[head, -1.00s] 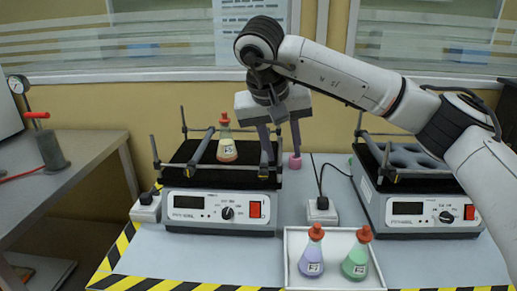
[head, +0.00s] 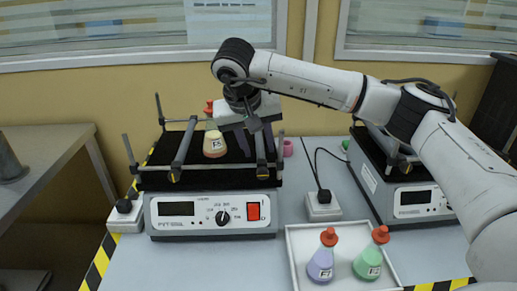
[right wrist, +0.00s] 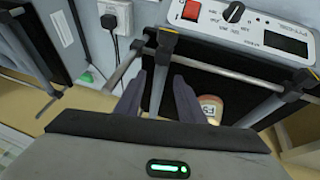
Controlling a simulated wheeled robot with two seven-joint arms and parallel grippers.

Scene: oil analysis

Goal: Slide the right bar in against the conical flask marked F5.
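The conical flask F5 (head: 214,143), with pale yellow liquid and an orange stopper, stands on the black platform of the left shaker (head: 210,213). My left gripper is out of view.
A white tray (head: 293,258) at the front holds a purple flask (head: 321,262) and a green flask (head: 368,261). A second shaker (head: 415,198) stands at the right. A plug with a black cable (head: 322,203) and a pink object (head: 288,148) lie between the shakers.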

